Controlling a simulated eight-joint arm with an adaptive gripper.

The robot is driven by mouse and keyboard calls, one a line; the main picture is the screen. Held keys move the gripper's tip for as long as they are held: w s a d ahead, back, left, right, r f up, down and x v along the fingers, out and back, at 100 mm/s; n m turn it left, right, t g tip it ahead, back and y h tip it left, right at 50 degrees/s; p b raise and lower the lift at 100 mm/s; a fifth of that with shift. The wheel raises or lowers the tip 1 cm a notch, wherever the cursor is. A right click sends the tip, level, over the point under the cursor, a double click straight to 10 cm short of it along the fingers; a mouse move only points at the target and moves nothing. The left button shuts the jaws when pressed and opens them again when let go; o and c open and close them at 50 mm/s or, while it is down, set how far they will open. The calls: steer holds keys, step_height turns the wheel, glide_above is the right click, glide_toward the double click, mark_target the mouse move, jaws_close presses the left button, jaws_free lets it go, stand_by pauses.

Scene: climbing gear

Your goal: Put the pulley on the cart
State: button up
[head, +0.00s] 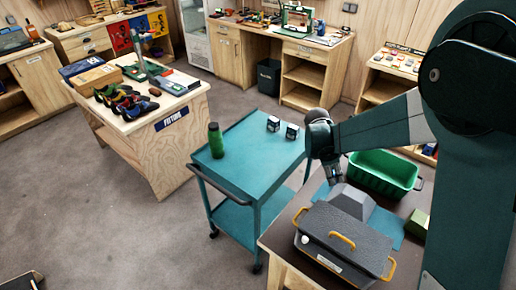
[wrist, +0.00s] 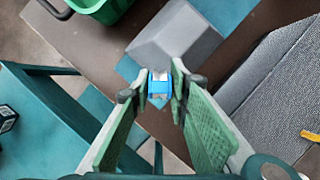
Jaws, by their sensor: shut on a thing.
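My gripper (wrist: 158,88) is shut on a small blue and silver pulley (wrist: 158,94), held between its two green-padded fingers in the wrist view. In the head view my gripper (head: 333,177) hangs over the left edge of the dark table, close to the cart; the pulley cannot be made out there. The teal cart (head: 235,180) stands left of that table. Its top carries a green bottle (head: 215,140) at the left and two small dark boxes (head: 273,124) (head: 292,131) near the far right. The cart also shows at the left of the wrist view (wrist: 60,130).
On the dark table (head: 288,222) are a grey wedge-shaped block (head: 347,200), a grey case with yellow handles (head: 345,240) and a green bin (head: 383,172). A wooden fitting table (head: 150,120) with shoes stands left of the cart. The cart's middle and front top are clear.

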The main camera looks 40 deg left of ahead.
steer(key=s+a+r+n+y, duration=0.1)
steer(key=s+a+n, duration=0.1)
steer(key=a, duration=0.8)
steer(key=s+a+r+n+t+y, duration=0.1)
steer(key=a+n, duration=0.3)
steer(key=a, duration=0.6)
steer(key=s+a+n+y, duration=0.1)
steer(key=s+a+n, duration=0.2)
steer(key=a, duration=0.8)
steer(key=shift+s+r+n+t, duration=0.3)
steer(key=shift+s+r+n, duration=0.1)
steer(key=shift+s, duration=0.2)
steer(key=shift+f+b, duration=0.35)
steer(key=shift+f, duration=2.8)
steer(key=shift+f, duration=1.9)
steer(key=shift+f+b, duration=0.2)
steer(key=shift+b, duration=0.1)
